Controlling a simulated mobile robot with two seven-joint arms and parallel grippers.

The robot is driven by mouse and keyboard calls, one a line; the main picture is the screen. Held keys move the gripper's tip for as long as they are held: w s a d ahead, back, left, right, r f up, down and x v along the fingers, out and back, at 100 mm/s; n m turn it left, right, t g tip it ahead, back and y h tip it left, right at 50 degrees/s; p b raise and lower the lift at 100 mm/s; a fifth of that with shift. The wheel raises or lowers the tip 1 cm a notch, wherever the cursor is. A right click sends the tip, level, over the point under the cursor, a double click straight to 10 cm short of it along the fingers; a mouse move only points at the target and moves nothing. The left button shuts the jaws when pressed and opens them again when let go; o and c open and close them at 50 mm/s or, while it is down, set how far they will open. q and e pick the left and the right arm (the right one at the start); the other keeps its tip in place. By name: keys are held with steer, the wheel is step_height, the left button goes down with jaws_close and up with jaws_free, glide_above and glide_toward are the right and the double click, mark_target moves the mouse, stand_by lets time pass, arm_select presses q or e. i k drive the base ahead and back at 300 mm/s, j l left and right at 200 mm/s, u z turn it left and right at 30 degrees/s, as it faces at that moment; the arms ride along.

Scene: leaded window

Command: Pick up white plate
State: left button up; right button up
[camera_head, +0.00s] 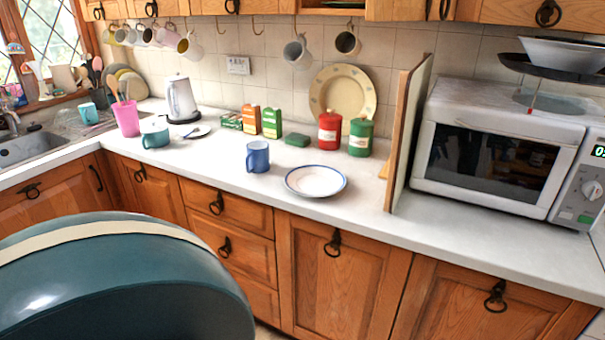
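A white plate (315,181) with a blue rim lies flat on the white countertop, near its front edge, to the right of a blue mug (257,157). A larger cream patterned plate (343,92) leans upright against the tiled wall behind. Neither of my grippers shows in the head view, and nothing is seen touching the white plate.
Red (329,131) and green (360,137) canisters stand behind the plate. An upright wooden board (406,135) and a microwave (500,155) are to the right. A large dark teal rounded shape (130,285) fills the lower left. The counter right around the plate is clear.

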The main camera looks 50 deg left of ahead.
mark_target(312, 180)
steer(key=i+u, duration=0.15)
steer(key=u, duration=0.35)
steer(key=i+u, duration=0.15)
steer(key=u, duration=0.3)
steer(key=k+j+u, duration=0.5)
steer(key=l, duration=0.1)
